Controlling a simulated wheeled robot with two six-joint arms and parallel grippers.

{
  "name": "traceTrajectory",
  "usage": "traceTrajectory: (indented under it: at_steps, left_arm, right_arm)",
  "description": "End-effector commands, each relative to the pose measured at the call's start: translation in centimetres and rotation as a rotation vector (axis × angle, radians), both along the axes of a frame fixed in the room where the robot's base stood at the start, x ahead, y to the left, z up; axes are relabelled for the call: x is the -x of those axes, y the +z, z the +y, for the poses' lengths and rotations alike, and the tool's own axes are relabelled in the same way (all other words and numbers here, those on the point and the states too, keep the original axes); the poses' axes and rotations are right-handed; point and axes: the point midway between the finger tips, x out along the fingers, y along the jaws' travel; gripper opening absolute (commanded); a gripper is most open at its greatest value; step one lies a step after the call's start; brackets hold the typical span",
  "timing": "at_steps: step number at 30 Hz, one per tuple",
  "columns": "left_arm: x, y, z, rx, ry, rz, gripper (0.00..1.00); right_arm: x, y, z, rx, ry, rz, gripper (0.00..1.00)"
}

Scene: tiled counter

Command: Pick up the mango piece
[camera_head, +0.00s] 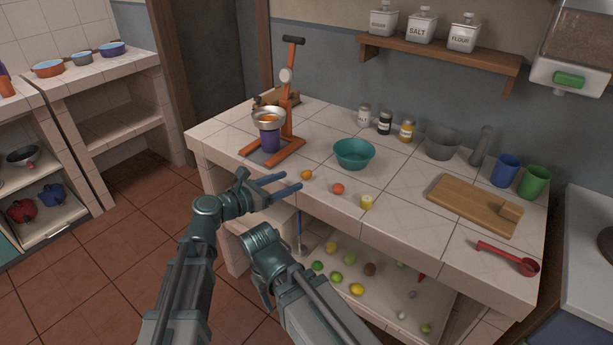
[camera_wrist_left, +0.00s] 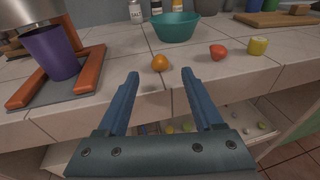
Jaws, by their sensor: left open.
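A small round orange piece (camera_head: 307,175) lies on the tiled counter near its front edge. It fits the mango piece best by colour, and it also shows in the left wrist view (camera_wrist_left: 160,63). My left gripper (camera_head: 292,181) is open and empty, just left of the orange piece in the head view. In the left wrist view the two blue fingers (camera_wrist_left: 160,73) point at it, and it appears between and just beyond the tips, not touched. My right arm is folded low in front of the counter. A thin blue bar beside it may be a finger, but its jaws are unclear.
A red piece (camera_head: 338,188) and a yellow piece (camera_head: 367,202) lie to the right. A teal bowl (camera_head: 353,154) stands behind. An orange press (camera_head: 279,147) with a purple cup (camera_head: 269,140) is at left. A lower shelf holds several fruits.

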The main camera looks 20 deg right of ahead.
Motion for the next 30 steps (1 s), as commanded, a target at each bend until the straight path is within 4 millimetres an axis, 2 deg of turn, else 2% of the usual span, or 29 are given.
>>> traceTrajectory:
  at_steps: [8, 19, 26, 30]
  left_arm:
    - [-0.3, 0.0, -0.6, 0.0, -0.002, 0.0, 0.68]
    - [-2.6, -0.2, -4.6, 0.0, -0.002, 0.0, 0.68]
    - [-2.6, -0.1, -4.7, 0.0, -0.001, 0.0, 0.68]
    - [-2.6, -0.1, -4.7, 0.0, -0.001, 0.0, 0.43]
  right_arm:
    - [0.0, 0.1, 0.0, 0.0, 0.0, 0.0, 0.58]
    - [0.0, -0.2, 0.0, 0.0, 0.0, 0.0, 0.58]
    - [0.0, -0.1, 0.0, 0.0, 0.0, 0.0, 0.58]
    - [0.0, -0.1, 0.0, 0.0, 0.0, 0.0, 0.58]
